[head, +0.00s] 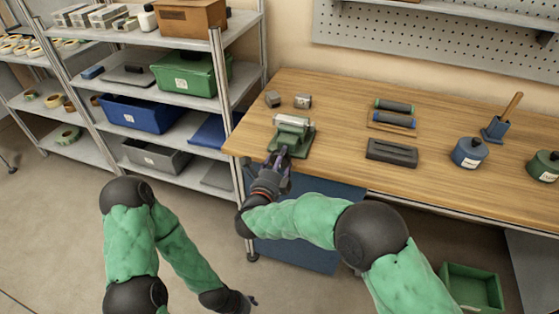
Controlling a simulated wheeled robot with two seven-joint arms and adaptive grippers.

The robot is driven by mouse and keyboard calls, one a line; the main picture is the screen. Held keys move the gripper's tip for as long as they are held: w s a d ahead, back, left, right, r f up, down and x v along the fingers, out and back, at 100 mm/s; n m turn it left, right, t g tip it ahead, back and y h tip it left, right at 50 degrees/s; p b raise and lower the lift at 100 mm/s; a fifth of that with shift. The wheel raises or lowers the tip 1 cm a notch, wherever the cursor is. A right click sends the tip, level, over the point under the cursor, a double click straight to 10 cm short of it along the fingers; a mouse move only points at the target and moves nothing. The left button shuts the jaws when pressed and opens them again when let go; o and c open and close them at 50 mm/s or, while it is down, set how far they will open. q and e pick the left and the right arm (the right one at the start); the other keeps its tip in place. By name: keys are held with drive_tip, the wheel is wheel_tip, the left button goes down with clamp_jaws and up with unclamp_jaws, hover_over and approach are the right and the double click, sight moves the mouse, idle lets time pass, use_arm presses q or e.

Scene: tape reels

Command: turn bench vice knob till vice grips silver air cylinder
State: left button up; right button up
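The green bench vice (297,139) stands on the wooden workbench near its left end. The silver air cylinder (291,121) lies crosswise at the top of the vice; I cannot tell whether the jaws touch it. My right gripper (281,157) is at the front of the vice, by the bench's front edge. Its fingers cover the place of the knob, so the knob and any hold on it are hidden. My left gripper (251,301) hangs low over the floor, away from the bench; its fingers are too small to read.
Shelves with bins (143,113) stand close on the left. A green crate (471,288) is on the floor.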

drive_tip(key=shift+m, duration=0.8)
drive_tip(key=o, duration=1.2)
drive_tip(key=shift+c, duration=0.2)
drive_tip(key=v, duration=1.2)
